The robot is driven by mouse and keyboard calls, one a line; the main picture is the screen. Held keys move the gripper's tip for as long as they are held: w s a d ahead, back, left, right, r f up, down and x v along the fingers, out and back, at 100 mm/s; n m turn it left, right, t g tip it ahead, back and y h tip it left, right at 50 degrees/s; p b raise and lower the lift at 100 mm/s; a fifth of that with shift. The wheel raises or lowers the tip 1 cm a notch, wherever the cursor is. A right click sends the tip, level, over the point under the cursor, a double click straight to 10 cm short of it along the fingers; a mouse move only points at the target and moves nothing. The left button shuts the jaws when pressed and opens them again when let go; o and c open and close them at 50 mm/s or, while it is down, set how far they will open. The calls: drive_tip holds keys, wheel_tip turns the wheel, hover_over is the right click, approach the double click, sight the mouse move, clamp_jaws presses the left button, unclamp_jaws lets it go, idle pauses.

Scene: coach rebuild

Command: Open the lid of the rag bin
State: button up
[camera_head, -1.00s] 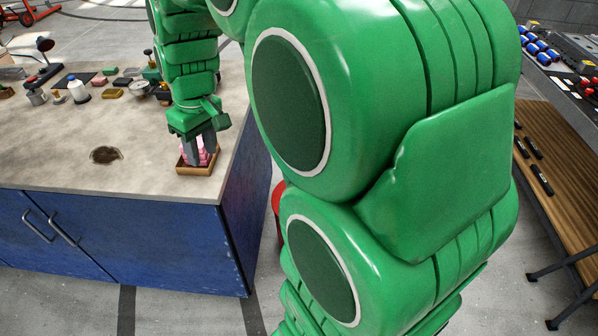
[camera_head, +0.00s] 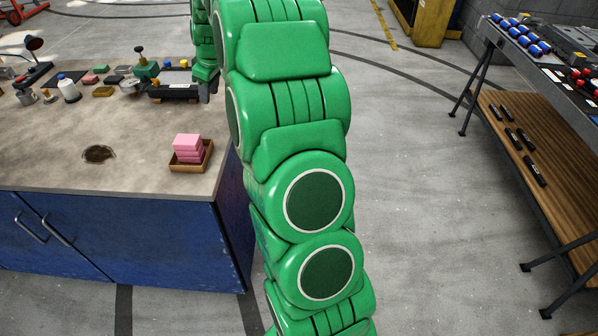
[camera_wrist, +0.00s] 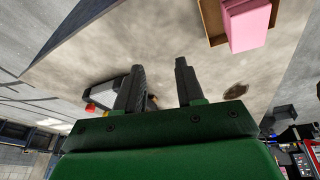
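My gripper (camera_wrist: 160,80) shows in the wrist view with its two dark fingers apart and nothing between them. In the head view its end is partly hidden by my green arm, above the far right part of the workbench. I cannot pick out the rag bin or its lid in either view now. My arm covers the floor just right of the bench.
The workbench (camera_head: 60,175) has a blue front. Pink blocks (camera_head: 187,145) sit in a small wooden tray (camera_head: 191,167) near its right edge. A dark stain (camera_head: 98,154) marks the top. Bottles and tools crowd its back. A shelf (camera_head: 560,165) stands right; open floor lies between.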

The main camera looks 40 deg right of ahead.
drive_tip(key=w+d+f+n+t+h, duration=0.1)
drive_tip(key=w+d+f, duration=0.35)
drive_tip(key=d, duration=0.35)
drive_tip(key=w+d+f, duration=0.3)
drive_tip(key=d+f, duration=0.3)
drive_tip(key=d, duration=0.3)
drive_tip(key=w+d+f+n+t+h, duration=0.1)
drive_tip(key=w+d+f, duration=0.2)
drive_tip(key=d+f, duration=0.35)
drive_tip(key=shift+s+d+f+n+g, duration=0.45)
drive_tip(key=shift+s+d+f, duration=1.35)
drive_tip(key=shift+f, duration=4.95)
drive_tip(key=shift+s+d+f+g, duration=0.9)
drive_tip(key=shift+s+d+f, duration=0.9)
drive_tip(key=shift+f, duration=4.9)
drive_tip(key=shift+s+d+f+n+g, duration=0.45)
drive_tip(key=shift+s+d+f, duration=1.35)
drive_tip(key=shift+f, duration=4.95)
drive_tip(key=shift+s+a, duration=0.3)
clamp_jaws()
